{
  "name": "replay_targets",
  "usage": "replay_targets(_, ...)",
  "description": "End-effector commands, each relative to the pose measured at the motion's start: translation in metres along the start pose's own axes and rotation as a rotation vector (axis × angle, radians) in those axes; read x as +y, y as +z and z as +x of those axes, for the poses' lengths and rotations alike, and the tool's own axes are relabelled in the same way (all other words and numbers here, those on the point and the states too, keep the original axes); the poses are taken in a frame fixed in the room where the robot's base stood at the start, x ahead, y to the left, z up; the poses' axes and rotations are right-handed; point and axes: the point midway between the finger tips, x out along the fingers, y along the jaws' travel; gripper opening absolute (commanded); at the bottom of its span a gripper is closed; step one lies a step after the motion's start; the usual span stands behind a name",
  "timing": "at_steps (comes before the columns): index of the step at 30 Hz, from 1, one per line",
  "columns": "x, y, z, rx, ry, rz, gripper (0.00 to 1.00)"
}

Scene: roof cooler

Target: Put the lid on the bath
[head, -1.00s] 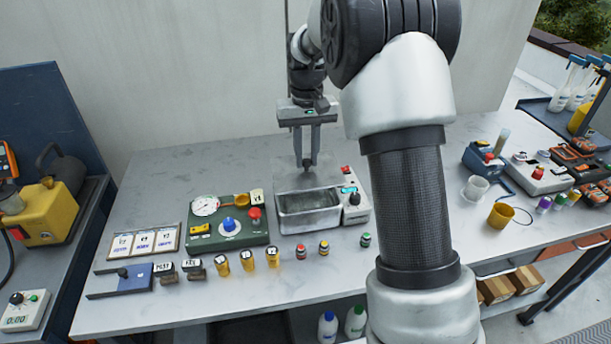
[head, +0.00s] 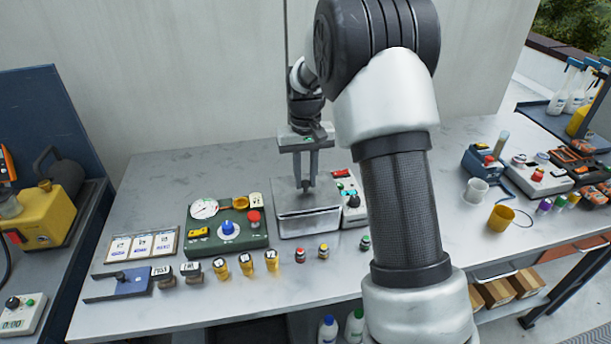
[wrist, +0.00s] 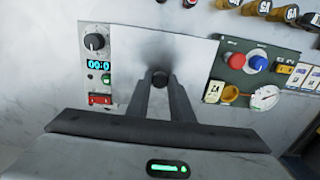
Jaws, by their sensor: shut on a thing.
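The bath (head: 308,223) is a metal box at the middle of the bench, with its control panel (head: 352,205) on its right side. The flat metal lid (head: 290,199) lies over the bath opening in the head view, and the inside of the bath is hidden. The lid also shows as a pale plate in the wrist view (wrist: 196,62). My gripper (head: 306,187) is above the lid, shut on its dark knob (wrist: 160,79). Whether the lid rests fully on the rim I cannot tell.
A green panel (head: 246,236) with a gauge and knobs stands just left of the bath. Small capped vials (head: 300,256) stand in front. A yellow cup (head: 501,217) and a white cup (head: 475,190) are to the right. The bench between them and the bath is partly hidden by my arm.

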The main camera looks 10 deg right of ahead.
Motion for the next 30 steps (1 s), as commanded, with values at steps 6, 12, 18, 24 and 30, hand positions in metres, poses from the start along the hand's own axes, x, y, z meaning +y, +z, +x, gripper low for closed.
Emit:
replay_targets(6,0.0,0.0,0.002,0.0,0.0,0.0,0.27)
replay_targets(12,0.0,0.0,0.002,0.0,0.0,0.0,0.39)
replay_targets(18,0.0,0.0,0.0,0.001,0.0,0.0,0.39)
replay_targets(24,0.0,-0.001,-0.025,0.004,0.0,0.0,0.39)
replay_targets(30,0.0,-0.001,-0.072,0.005,0.0,0.0,0.39)
